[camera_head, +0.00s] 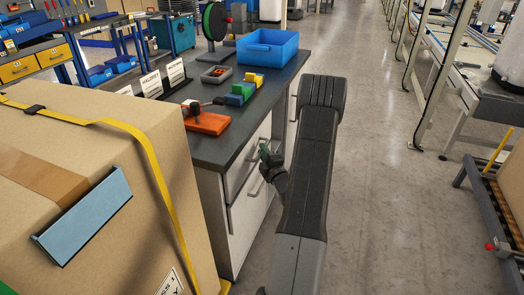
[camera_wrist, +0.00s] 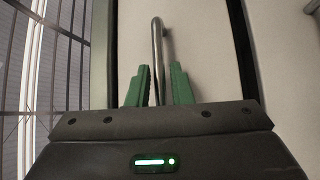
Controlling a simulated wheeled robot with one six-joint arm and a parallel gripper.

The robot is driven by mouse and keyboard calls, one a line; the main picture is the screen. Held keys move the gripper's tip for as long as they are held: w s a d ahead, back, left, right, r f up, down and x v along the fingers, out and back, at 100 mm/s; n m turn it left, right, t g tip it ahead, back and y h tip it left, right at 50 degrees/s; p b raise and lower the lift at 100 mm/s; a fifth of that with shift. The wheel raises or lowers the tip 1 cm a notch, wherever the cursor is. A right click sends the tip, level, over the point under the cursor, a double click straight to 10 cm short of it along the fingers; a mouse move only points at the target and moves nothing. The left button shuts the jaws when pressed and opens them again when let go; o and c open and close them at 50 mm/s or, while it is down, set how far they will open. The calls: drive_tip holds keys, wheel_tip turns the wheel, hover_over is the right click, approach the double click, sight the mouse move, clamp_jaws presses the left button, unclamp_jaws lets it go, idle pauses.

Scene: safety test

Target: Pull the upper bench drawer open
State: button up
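The workbench (camera_head: 222,146) has a dark top and pale drawer fronts on its right side. The upper drawer (camera_head: 238,166) looks shut. In the wrist view its pale front (camera_wrist: 205,45) fills the middle, with a metal bar handle (camera_wrist: 157,45) standing out from it. My gripper (camera_head: 266,154) is at the upper drawer's handle in the head view. In the wrist view my gripper (camera_wrist: 160,85) is open, with its green fingers on either side of the bar. Gaps show between bar and fingers. My arm and wrist hide part of the drawer fronts.
A blue bin (camera_head: 268,47), colored blocks (camera_head: 240,92) and an orange base (camera_head: 207,122) stand on the bench. A large strapped carton (camera_head: 90,190) is close at left. Floor (camera_head: 390,190) to the right is clear.

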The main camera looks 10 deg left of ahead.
drive_tip(key=shift+w+a+r, duration=0.1)
drive_tip(key=shift+w+a, duration=0.3)
drive_tip(key=shift+w, duration=0.15)
clamp_jaws()
drive_tip(key=shift+d, duration=0.1)
drive_tip(key=s+d+p, duration=0.1)
drive_tip(key=s+d, duration=0.2)
drive_tip(key=d, duration=1.4)
drive_tip(key=s+d+p, duration=0.1)
drive_tip(key=s+d, duration=0.2)
drive_tip(key=d, duration=1.4)
drive_tip(key=shift+s+p, duration=0.35)
drive_tip(key=shift+p, duration=0.05)
unclamp_jaws()
